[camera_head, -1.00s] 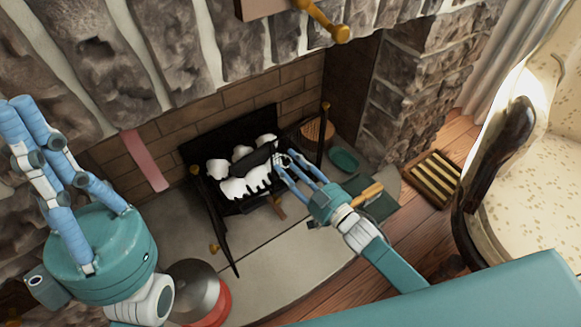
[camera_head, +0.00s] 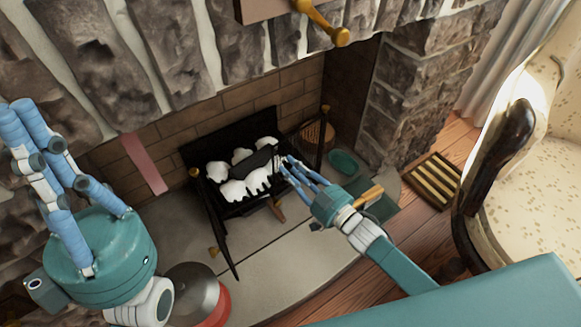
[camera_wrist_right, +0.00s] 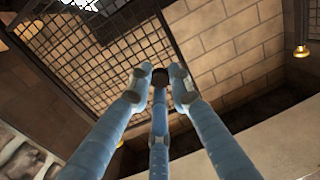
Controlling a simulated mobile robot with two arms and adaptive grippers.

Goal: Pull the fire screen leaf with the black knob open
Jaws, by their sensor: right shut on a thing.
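The fire screen stands before the hearth, its dark frame with brass finials (camera_head: 325,108) seen steeply from above. In the right wrist view, a black mesh leaf (camera_wrist_right: 122,48) spans the upper left and middle. The small black knob (camera_wrist_right: 160,77) sits between the fingertips near the leaf's edge. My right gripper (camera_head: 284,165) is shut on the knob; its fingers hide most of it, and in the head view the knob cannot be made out. My left gripper (camera_head: 35,125) is at the left, fingers raised and spread, apart from the screen and holding nothing visible.
A grate with white lumps and dark logs (camera_head: 240,170) is in the firebox. A metal-and-red round vessel (camera_head: 195,290) stands on the hearth at lower left. A slatted floor vent (camera_head: 432,182) and an armchair (camera_head: 530,170) are at right.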

